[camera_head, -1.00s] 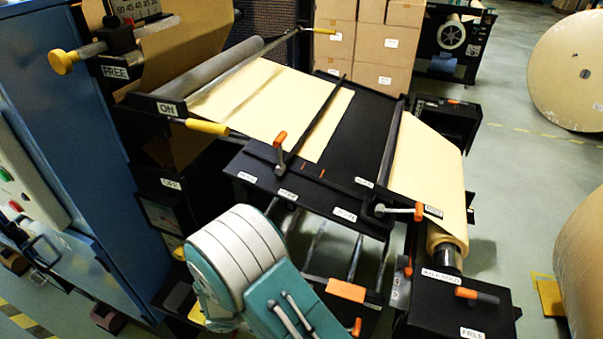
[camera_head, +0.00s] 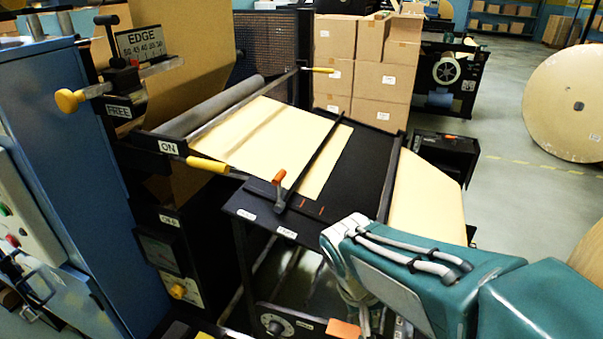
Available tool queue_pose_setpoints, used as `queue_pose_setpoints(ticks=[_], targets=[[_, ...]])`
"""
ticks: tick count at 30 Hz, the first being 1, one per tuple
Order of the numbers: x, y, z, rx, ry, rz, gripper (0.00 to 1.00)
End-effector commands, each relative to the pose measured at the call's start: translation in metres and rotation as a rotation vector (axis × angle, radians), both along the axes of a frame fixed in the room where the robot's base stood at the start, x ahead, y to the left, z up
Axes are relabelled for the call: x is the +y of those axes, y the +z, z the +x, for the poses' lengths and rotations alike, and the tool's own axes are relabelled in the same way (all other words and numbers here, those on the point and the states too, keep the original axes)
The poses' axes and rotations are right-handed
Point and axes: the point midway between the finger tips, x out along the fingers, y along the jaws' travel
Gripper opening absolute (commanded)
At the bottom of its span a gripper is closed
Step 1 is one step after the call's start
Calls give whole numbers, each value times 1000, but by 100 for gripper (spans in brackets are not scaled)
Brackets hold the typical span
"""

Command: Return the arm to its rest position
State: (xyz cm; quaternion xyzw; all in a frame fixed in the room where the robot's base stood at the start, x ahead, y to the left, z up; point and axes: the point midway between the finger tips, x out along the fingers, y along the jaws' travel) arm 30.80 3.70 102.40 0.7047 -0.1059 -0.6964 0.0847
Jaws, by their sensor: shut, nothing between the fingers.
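My teal and grey arm (camera_head: 430,275) reaches in from the lower right of the head view. Its nearer end stands in front of the right part of the black machine table (camera_head: 365,165). My gripper's fingers do not show; the arm's lower part runs down behind its own links. A tan kraft sheet (camera_head: 265,145) lies on the left of the table, and another tan web (camera_head: 425,195) runs down at its right side, partly hidden by my arm.
A blue cabinet (camera_head: 60,160) stands at the left. An orange-tipped lever (camera_head: 279,178) and a yellow handle (camera_head: 207,164) stick out at the table's near side. Stacked cartons (camera_head: 380,70) stand behind. A large paper roll (camera_head: 570,105) stands far right, with open floor (camera_head: 520,180) before it.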

Motion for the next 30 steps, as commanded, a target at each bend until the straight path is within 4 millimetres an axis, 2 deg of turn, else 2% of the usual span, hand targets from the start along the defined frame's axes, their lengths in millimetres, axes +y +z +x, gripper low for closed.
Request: queue_pose_setpoints(ticks=[1,6,15,19,30], targets=[[-6,11,-5,-41,-3,39,0],[-19,37,-23,-169,20,147,0],[-34,74,-52,-420,77,247,0],[-36,80,-57,-471,92,256,0],[-36,81,-57,-477,96,257,0]])
